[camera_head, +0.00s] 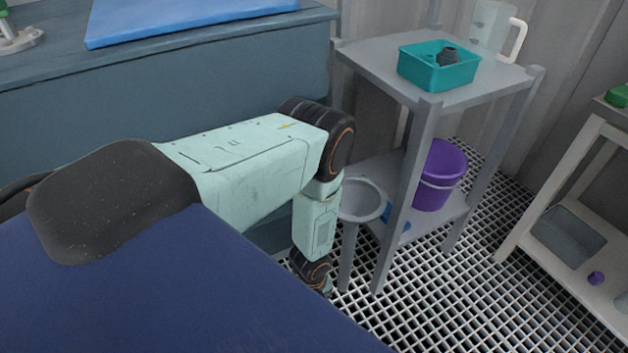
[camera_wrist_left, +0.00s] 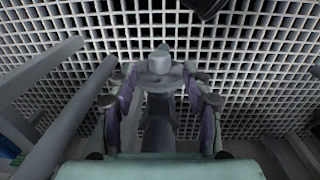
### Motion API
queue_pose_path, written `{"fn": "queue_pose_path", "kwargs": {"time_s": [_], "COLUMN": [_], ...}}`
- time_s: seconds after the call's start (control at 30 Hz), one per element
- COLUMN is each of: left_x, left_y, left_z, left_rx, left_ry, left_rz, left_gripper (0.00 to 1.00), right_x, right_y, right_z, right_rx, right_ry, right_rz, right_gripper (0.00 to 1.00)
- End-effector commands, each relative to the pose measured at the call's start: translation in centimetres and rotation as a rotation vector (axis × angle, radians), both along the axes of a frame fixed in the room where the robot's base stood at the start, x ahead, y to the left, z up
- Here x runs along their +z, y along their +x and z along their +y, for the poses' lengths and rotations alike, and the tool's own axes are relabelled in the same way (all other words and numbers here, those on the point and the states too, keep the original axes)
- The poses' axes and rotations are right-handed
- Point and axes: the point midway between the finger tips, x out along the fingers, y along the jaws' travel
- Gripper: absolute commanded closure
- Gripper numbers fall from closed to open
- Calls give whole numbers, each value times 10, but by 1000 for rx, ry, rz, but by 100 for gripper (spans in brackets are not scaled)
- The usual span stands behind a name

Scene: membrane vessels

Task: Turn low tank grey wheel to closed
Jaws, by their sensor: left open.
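A grey round part (camera_wrist_left: 160,66) with a flat rim and a raised hub, which looks like the grey wheel, shows in the left wrist view above the floor grating. A dark grey stem or body runs from it toward the camera. My left gripper (camera_wrist_left: 160,88) is open, with its purple-padded fingers on either side of this grey part. I cannot tell whether the fingers touch it. In the head view my left arm reaches right and bends down beside the blue-grey bench; its fingers and the wheel are hidden there. My right gripper is not in view.
A grey shelf stand (camera_head: 378,45) is close right of my arm, holding a teal bin (camera_head: 420,72) and a purple bucket (camera_head: 432,185). A grey round basin (camera_head: 360,200) on a post is beside my forearm. Open grating (camera_head: 450,300) lies right of it.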

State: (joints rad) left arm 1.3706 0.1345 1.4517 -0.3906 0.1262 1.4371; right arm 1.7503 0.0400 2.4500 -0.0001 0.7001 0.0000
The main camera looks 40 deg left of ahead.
Motion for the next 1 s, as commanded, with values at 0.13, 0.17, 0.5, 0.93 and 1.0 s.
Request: {"fn": "queue_pose_path", "kwargs": {"time_s": [0.13, 0.17, 0.5, 0.93, 1.0], "left_x": [-23, -25, -38, -37, -37], "left_y": [1, 1, 0, -2, -1], "left_z": [-1, -1, 0, 0, 0], "left_rx": [-2, -2, -1, -1, -1], "left_ry": [0, 0, 0, 0, 0], "left_rz": [-1, 0, -1, -1, -1], "left_gripper": [51, 51, 51, 70, 76], "right_x": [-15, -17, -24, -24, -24], "right_y": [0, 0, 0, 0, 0], "right_z": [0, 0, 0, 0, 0], "right_rx": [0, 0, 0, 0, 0], "right_ry": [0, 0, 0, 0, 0], "right_rz": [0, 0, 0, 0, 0], "right_gripper": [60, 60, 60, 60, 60]}}
